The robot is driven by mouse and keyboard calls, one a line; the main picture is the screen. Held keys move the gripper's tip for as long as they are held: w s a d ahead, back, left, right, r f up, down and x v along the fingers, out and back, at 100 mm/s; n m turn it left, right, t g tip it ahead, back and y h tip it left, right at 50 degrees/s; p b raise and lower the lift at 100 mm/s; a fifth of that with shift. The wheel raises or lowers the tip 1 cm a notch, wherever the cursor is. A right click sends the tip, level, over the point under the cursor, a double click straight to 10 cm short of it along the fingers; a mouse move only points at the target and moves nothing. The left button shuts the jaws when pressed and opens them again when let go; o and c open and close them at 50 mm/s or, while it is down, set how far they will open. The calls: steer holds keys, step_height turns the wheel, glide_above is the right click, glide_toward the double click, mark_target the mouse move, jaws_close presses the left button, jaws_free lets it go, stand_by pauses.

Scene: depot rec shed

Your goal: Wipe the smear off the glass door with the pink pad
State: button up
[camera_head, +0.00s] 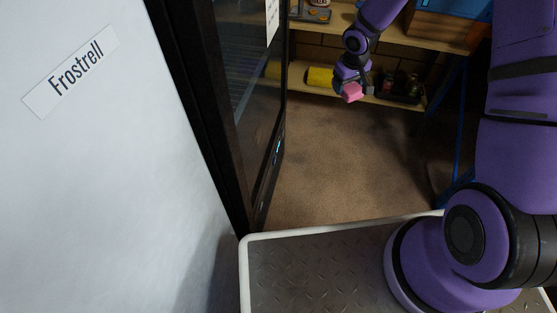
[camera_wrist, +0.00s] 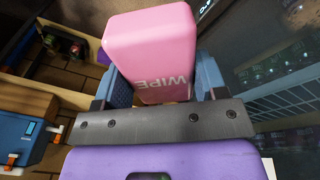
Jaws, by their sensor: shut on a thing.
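My gripper (camera_head: 351,86) is shut on the pink pad (camera_head: 352,92), out past the far edge of the glass door. In the wrist view the pink pad (camera_wrist: 150,45), marked "WIPE", sits between the two blue-grey fingers of my gripper (camera_wrist: 163,85). The dark-framed glass door (camera_head: 250,75) stands at the left in the head view, seen at a steep angle. The pad looks apart from the glass. In the wrist view the glass door (camera_wrist: 275,65) fills the right side, with reflections. I cannot make out the smear in either view.
A white cabinet side with a "Frostrell" label (camera_head: 70,72) fills the left. Behind are wooden shelves with a yellow roll (camera_head: 320,77), a dark tray of small items (camera_head: 400,88) and a blue box (camera_head: 455,8). The brown floor (camera_head: 345,160) between is mostly clear.

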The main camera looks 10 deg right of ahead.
step_height(320, 180, down, 5)
steer(key=w+a+n+t, duration=0.1)
steer(key=a+n+t, duration=0.15)
steer(key=n, duration=0.25)
steer(key=n+t+y, duration=0.1)
steer(key=n+y, duration=1.4)
steer(key=n, duration=0.6)
glide_toward(260, 136)
steer(key=s+d+f, duration=0.2)
steer(key=s, duration=0.1)
steer(key=s+a+n+g+y, duration=0.1)
steer(key=s+a+n+y, duration=0.15)
steer(key=s, duration=0.25)
steer(key=shift+m+y, duration=0.45)
steer(key=shift+w+x, duration=0.15)
steer(key=shift+x, duration=1.55)
steer(key=shift+w+x, duration=0.2)
steer(key=shift+x, duration=1.5)
steer(key=shift+w+a+f, duration=0.1)
steer(key=shift+w+a, duration=0.05)
steer(key=shift+a, duration=0.25)
steer(key=shift+w+a+f, duration=0.1)
steer(key=shift+w+a, duration=0.1)
steer(key=shift+a, duration=0.15)
